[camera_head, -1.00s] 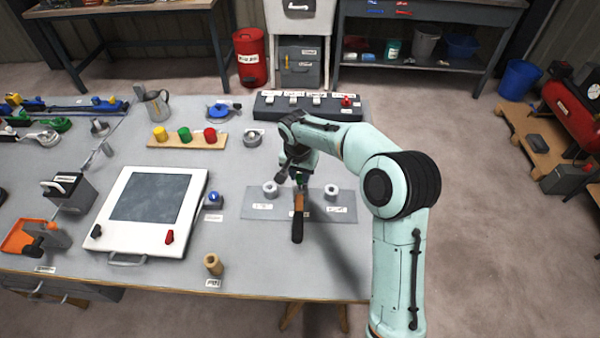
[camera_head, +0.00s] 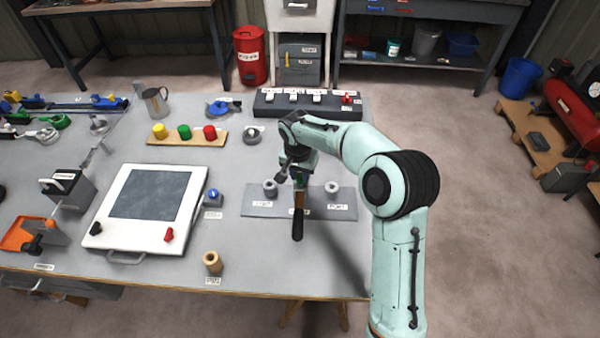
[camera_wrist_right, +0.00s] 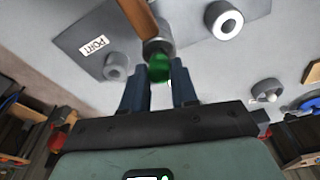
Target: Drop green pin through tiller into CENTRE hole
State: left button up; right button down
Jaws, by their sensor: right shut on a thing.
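The green pin (camera_wrist_right: 158,68) shows its green head between the fingertips of my right gripper (camera_wrist_right: 160,88) in the right wrist view. That gripper is shut on it; it also shows in the head view (camera_head: 300,178). The tiller has a grey metal collar (camera_wrist_right: 155,46) and a brown bar with a dark grip (camera_head: 297,226) pointing to the table's front edge. The pin head is at the collar; how deep its shaft sits is hidden. The grey plate (camera_head: 252,205) carries a left ring (camera_head: 270,188) and a right ring (camera_head: 332,187). The gripper and tiller hide the centre hole.
A white-framed panel (camera_head: 186,222) and a blue button (camera_head: 213,196) lie left of the plate. A wooden strip (camera_head: 160,142) with yellow, green and red caps and a black switch box (camera_head: 270,104) stand behind. A wooden cylinder (camera_head: 212,262) stands near the front edge.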

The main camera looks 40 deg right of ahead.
pick_arm(q)
jog(key=shift+s+f, duration=0.25)
jog(key=shift+f, duration=0.1)
pick_arm(e)
jog(key=shift+f, duration=0.5)
jog(key=shift+c, duration=2)
grip_release()
jog(key=shift+r+p, duration=0.8)
jog(key=shift+r, duration=1.4)
jog(key=shift+r+p, duration=0.85)
jog(key=shift+r, duration=1)
pick_arm(q)
jog(key=w+r, duration=0.3)
jog(key=r, duration=0.1)
jog(key=shift+w+r, duration=0.35)
jog(key=shift+r, duration=0.05)
